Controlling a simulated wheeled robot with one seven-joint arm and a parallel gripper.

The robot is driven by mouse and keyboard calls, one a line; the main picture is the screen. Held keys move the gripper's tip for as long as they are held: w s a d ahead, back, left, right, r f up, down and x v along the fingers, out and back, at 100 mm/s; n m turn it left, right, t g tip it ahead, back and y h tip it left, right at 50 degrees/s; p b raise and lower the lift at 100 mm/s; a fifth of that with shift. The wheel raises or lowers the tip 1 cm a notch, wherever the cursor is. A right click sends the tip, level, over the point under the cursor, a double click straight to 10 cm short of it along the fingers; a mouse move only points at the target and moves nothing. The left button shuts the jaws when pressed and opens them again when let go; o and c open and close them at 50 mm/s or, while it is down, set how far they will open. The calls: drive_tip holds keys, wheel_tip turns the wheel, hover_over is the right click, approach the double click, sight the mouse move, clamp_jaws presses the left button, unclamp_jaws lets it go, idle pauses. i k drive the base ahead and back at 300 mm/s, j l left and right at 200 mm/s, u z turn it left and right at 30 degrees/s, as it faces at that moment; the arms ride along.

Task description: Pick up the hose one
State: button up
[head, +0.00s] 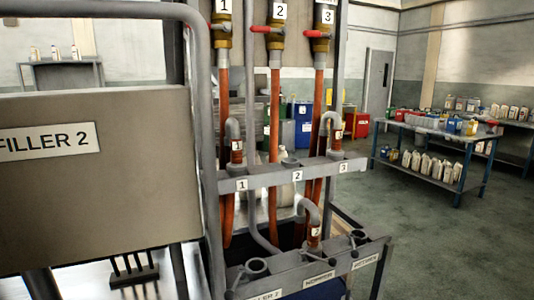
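Hose one (236,150) has a grey hooked nozzle and an orange section tagged 1. It sits upright at the left place of the grey rack bar (264,183), above the label 1. An orange line (223,100) hangs from the brass valve marked 1 (222,32), which has a red handle. Hose three (334,130) sits at the right place of the bar. The hose tagged 2 (315,232) stands lower, at the middle of the front holder (302,272). My gripper is not in view.
A large grey panel labelled FILLER 2 (95,200) fills the left foreground. A grey upright frame (205,150) stands between it and the hoses. Blue tables (440,135) with bottles stand at the back right. The floor (440,240) at the right is clear.

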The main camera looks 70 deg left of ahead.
sight(233, 139)
drive_tip(key=i+u, duration=0.1)
drive_tip(key=u, duration=0.3)
drive_tip(key=i+l+u, duration=0.1)
drive_tip(key=u, duration=0.35)
drive_tip(key=l+u, duration=0.1)
drive_tip(key=u, duration=1.55)
